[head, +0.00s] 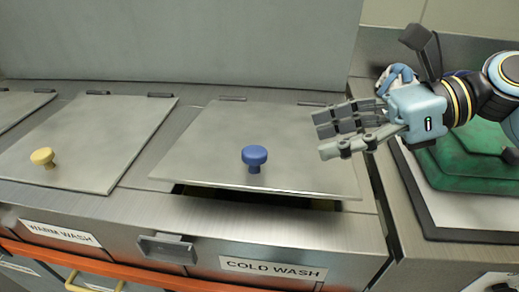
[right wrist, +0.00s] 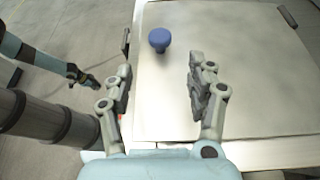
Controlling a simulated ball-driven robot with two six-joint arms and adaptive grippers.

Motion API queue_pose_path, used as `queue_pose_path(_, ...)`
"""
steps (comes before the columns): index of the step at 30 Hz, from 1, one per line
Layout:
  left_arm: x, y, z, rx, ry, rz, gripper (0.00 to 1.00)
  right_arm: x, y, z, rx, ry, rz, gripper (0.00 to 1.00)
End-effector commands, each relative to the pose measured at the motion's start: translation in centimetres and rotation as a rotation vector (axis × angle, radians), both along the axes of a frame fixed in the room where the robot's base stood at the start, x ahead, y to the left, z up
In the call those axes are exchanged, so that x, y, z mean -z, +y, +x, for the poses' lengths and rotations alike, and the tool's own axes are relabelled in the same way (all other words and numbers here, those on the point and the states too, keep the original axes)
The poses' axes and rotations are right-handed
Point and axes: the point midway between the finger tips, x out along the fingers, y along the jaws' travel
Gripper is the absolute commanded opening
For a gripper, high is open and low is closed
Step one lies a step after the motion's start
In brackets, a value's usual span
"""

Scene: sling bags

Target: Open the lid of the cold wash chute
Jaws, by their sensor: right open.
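The cold wash lid (head: 215,138) is a flat metal plate with a blue knob (head: 254,156) near its front edge. A dark gap shows under the lid's front edge, so it sits slightly raised. The label "COLD WASH" (head: 273,268) is on the front panel below. My right gripper (head: 323,135) is open and empty, above the lid's right side and to the right of the knob. In the right wrist view the knob (right wrist: 159,40) appears just beyond and between the open fingertips (right wrist: 160,72), not touched. My left gripper is not in the head view.
The warm wash lid (head: 90,140) with a yellow knob (head: 43,157) lies closed to the left. A handle (head: 167,248) juts from the front panel. A green stack (head: 465,160) lies on the right counter. A tall metal panel (head: 180,45) stands behind the lids.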

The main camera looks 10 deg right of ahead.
Motion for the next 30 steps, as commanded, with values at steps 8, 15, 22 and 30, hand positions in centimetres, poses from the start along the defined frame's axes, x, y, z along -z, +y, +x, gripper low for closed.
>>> queue_pose_path(8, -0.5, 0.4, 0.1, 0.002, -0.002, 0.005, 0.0, 1.2, 3.7, 1.0, 0.004, 0.002, 0.013, 0.57)
queue_pose_path(15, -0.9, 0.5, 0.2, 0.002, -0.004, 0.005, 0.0, 2.8, 7.5, 2.0, 0.003, 0.004, 0.011, 0.57)
queue_pose_path(22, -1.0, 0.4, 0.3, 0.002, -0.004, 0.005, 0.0, 3.7, 9.3, 2.5, 0.004, 0.002, 0.008, 0.57)
queue_pose_path(30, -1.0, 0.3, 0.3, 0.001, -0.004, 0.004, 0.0, 3.8, 9.4, 2.5, 0.004, 0.002, 0.007, 0.57)
